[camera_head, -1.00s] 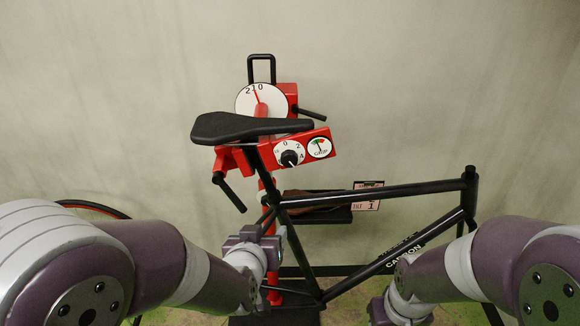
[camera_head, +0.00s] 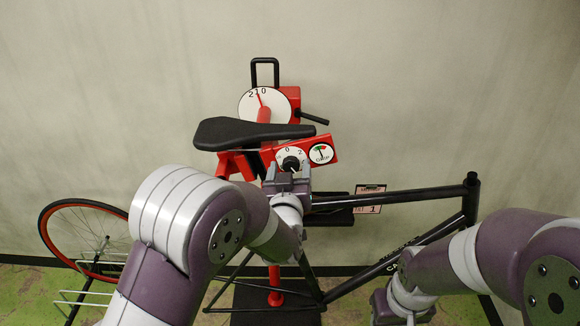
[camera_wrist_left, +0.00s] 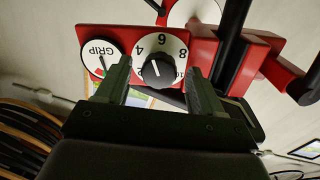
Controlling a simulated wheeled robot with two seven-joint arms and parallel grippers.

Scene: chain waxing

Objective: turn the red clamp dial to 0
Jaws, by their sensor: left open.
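The red clamp box (camera_head: 328,143) carries a white dial face with a black knob (camera_head: 291,163). In the left wrist view the knob (camera_wrist_left: 160,71) has a white mark pointing up, slightly left, between 4 and 6 and nearer 6. The numbers 4, 6, 8 and 10 show there. In the head view 0 and 2 show above the knob. My left gripper (camera_wrist_left: 158,72) is open, one finger on each side of the knob in the picture; I cannot tell whether they touch it. My right gripper (camera_head: 381,307) is only partly visible at the bottom edge.
A GRIP gauge (camera_wrist_left: 101,57) sits beside the dial, close to one left finger. A black saddle (camera_head: 240,132) is above the box. A larger white dial (camera_head: 262,104) with a red pointer stands behind. The black bike frame (camera_head: 400,198) runs right. A wheel (camera_head: 85,240) stands left.

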